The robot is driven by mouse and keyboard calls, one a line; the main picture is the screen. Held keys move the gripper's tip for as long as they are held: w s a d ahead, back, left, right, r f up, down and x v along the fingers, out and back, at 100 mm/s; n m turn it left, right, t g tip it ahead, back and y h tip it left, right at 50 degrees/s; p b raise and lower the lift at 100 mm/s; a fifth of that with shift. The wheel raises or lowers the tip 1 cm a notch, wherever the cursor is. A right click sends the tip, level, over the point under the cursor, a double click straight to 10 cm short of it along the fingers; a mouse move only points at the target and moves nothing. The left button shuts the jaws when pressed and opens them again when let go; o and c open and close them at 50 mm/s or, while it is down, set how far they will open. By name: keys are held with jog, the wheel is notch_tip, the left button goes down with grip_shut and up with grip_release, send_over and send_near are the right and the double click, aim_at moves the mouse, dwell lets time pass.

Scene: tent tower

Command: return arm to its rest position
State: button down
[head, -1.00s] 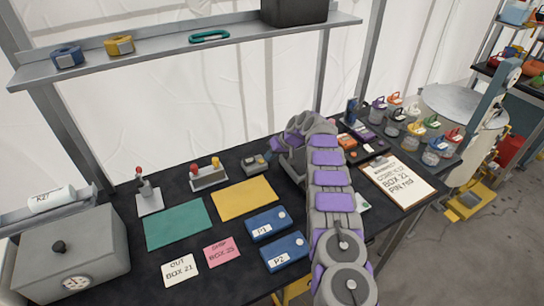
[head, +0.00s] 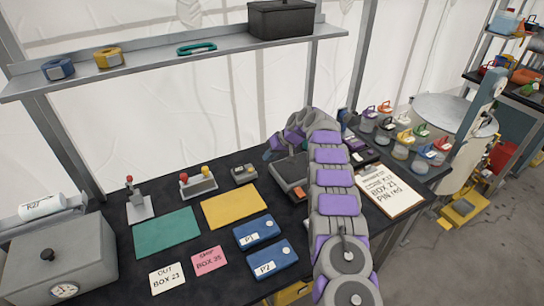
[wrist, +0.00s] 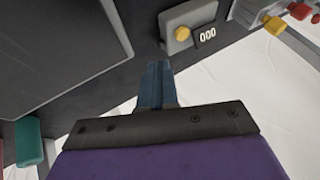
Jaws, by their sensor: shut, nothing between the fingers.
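My arm (head: 330,185), grey with purple pads, reaches from the lower right over the black workbench (head: 100,195). My gripper (head: 269,154) is at its far end, bent to the left above the bench. In the wrist view the two blue fingers (wrist: 157,78) lie together with nothing between them. A grey box with a yellow knob (wrist: 182,33) and a "000" display (wrist: 207,34) are beyond the fingertips. A dark grey flat device (head: 288,176) lies below my gripper, partly hidden by the arm.
A shelf (head: 215,50) with tape rolls and a black bin (head: 281,18) runs above the bench. A grey box with a gauge (head: 60,260) stands at left. Blue boxes (head: 257,231), mats and cards lie in front. A clipboard (head: 388,192) and several small jars are right of the arm.

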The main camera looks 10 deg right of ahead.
jog(key=shift+d+r, duration=0.1)
jog(key=shift+d, duration=0.5)
jog(key=shift+s+r, duration=0.1)
jog(key=shift+r, duration=0.05)
jog(key=s+a+r+m+g+h, duration=0.1)
jog(key=s+a+r, duration=0.1)
jog(key=s+r, duration=0.55)
jog(key=s+a+r+g+h, duration=0.1)
jog(key=s+r, duration=0.3)
jog(key=s, duration=0.6)
jog(key=s+a+r+m+g+h, duration=0.1)
jog(key=s+a+r, duration=0.1)
jog(key=s+r, duration=0.45)
jog(key=s+d+f+g+h, duration=0.1)
jog(key=s+d+f, duration=0.1)
jog(key=s, duration=1.8)
jog(key=s+d+f+m+g+h, duration=0.1)
jog(key=s+d+f+h, duration=0.1)
jog(key=s, duration=1.7)
jog(key=shift+s+d, duration=0.4)
